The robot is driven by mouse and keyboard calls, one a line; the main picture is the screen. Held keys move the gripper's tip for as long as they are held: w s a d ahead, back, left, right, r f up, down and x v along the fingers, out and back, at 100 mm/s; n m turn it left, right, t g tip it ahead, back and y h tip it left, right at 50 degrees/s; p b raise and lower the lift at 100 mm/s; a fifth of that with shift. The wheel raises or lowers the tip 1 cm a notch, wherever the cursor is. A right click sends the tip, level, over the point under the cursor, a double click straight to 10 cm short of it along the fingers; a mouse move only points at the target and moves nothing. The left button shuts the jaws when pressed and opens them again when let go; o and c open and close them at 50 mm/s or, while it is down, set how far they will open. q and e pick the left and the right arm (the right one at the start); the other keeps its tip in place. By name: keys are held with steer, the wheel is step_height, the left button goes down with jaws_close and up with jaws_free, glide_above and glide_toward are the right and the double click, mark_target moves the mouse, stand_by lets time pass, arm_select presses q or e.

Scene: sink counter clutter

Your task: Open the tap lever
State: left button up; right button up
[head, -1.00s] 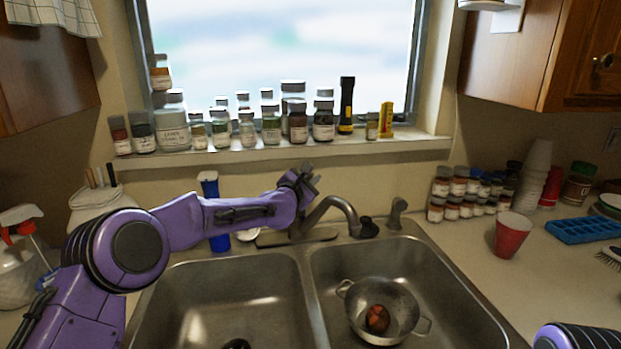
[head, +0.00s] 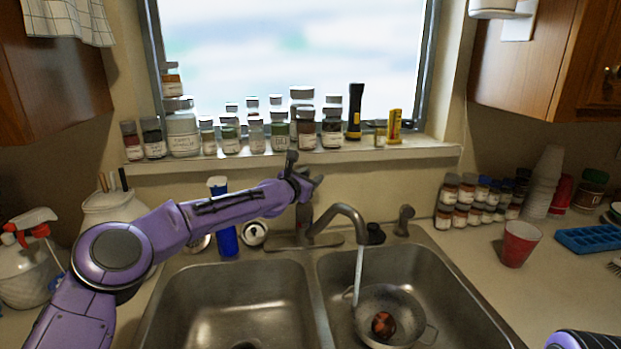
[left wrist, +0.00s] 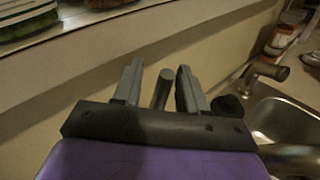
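The metal tap (head: 340,212) stands behind the divider of the double sink. A stream of water (head: 358,275) runs from its spout into the right basin. My left gripper (head: 306,174) is above the tap's base. In the left wrist view, the tap lever (left wrist: 163,88) stands between the two spread fingers of this gripper (left wrist: 160,66), with a gap on either side. In the head view the gripper largely hides the lever. My right gripper is out of view; only a piece of my right arm shows at the bottom right corner.
A colander (head: 388,302) holding a reddish-brown item (head: 383,325) sits in the right basin. Several jars line the windowsill (head: 250,165) behind the gripper. A blue bottle (head: 225,225) stands left of the tap. A red cup (head: 519,243) is on the right counter.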

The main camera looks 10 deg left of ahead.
arm_select(q)
steer(key=shift+s, duration=0.1)
steer(key=shift+s+a, duration=0.1)
steer(key=shift+s, duration=0.25)
steer(key=b+v, duration=0.3)
steer(key=v, duration=0.6)
steer(key=shift+s+r, duration=0.15)
steer(key=shift+s, duration=0.15)
steer(key=shift+a, duration=0.1)
